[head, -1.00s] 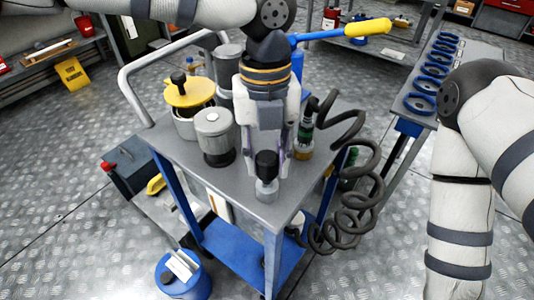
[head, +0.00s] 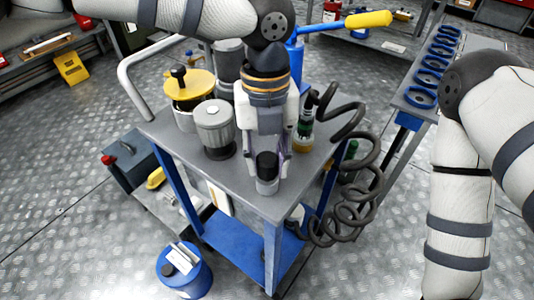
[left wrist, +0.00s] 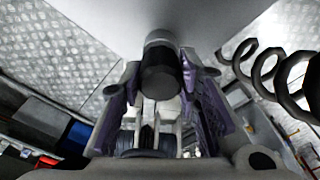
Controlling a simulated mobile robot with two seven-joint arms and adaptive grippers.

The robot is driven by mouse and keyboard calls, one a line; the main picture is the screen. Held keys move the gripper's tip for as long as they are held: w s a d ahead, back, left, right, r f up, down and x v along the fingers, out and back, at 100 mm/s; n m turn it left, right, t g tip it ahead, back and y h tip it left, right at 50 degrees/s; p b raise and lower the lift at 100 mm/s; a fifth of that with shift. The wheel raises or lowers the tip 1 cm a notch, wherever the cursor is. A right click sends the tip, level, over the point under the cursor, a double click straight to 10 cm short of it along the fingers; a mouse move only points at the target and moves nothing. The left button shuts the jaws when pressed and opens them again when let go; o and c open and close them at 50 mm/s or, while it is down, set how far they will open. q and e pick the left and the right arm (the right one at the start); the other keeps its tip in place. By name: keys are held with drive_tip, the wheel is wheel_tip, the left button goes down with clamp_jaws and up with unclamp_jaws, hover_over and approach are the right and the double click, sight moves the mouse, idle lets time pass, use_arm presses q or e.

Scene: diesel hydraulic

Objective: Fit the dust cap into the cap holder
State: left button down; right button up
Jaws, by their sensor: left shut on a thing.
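The dust cap (head: 267,163) is a short black cylinder. My left gripper (head: 268,158) is shut on it, with one finger on each side, pointing down over the cart top. The cap holder (head: 267,186) is a small grey round cup standing near the front corner of the cart top. The cap is upright, and its lower end meets the holder's rim; I cannot tell how deep it sits. In the left wrist view the black cap (left wrist: 160,72) lies between the purple-grey fingers, with the grey holder (left wrist: 159,37) just beyond it. My right gripper is out of view.
A grey canister (head: 215,128) and a yellow-lidded pot (head: 190,88) stand left of the gripper on the grey cart top (head: 185,150). A green and yellow bottle (head: 304,132) and a coiled black hose (head: 365,180) are on the right.

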use_arm(q)
drive_tip(key=shift+f, duration=0.2)
drive_tip(key=c, duration=1.1)
unclamp_jaws()
